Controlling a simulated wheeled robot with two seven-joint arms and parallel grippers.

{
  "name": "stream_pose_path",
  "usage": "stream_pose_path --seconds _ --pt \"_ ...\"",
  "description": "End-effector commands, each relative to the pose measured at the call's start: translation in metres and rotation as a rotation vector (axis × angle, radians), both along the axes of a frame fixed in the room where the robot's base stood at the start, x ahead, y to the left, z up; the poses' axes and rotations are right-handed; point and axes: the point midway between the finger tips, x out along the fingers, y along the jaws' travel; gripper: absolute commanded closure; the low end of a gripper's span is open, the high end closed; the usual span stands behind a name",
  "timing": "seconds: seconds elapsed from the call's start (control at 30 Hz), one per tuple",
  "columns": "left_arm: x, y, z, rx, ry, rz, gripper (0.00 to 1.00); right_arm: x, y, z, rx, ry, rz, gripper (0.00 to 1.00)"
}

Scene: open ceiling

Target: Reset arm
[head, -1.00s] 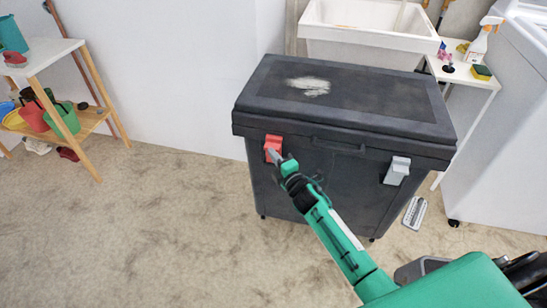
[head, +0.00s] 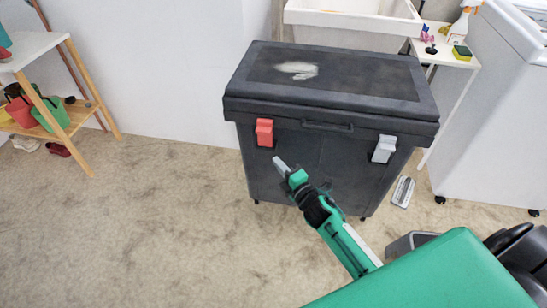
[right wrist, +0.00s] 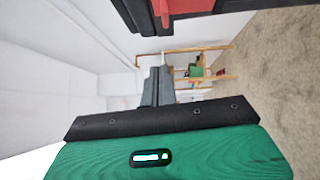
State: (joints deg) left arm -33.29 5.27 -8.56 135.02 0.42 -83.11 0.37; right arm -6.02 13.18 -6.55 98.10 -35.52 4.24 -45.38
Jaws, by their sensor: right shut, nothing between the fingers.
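My right gripper (head: 280,165) is in front of the black lidded bin (head: 290,180), just below and to the right of its red latch (head: 264,132). Its fingers are shut and empty, and they look apart from the latch. In the right wrist view the shut fingers (right wrist: 155,85) point along the bin's front, with the red latch (right wrist: 185,8) at the top edge. The grey latch (head: 384,149) is on the bin's front at the right. My left gripper is not in view.
A white sink (head: 350,20) stands behind the bin, and a white appliance (head: 490,120) stands to the right. A wooden shelf (head: 75,110) with pots is at the left. A grey brush-like item (head: 403,191) lies on the floor right of the bin.

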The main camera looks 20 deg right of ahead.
Motion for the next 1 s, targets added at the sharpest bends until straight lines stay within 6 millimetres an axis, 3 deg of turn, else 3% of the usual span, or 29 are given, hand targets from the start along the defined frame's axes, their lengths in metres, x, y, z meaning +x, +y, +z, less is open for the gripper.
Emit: stream_pose_path --seconds 0.73,0.87,1.0 --pt "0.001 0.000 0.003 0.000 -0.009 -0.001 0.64 -0.009 -0.002 -0.001 0.017 0.013 -0.010 1.00" --pt "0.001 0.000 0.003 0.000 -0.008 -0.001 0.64 -0.021 -0.006 -0.008 0.123 0.093 -0.074 1.00" --pt "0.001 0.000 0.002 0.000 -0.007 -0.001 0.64 -0.051 -0.012 -0.025 0.346 0.264 -0.209 1.00"
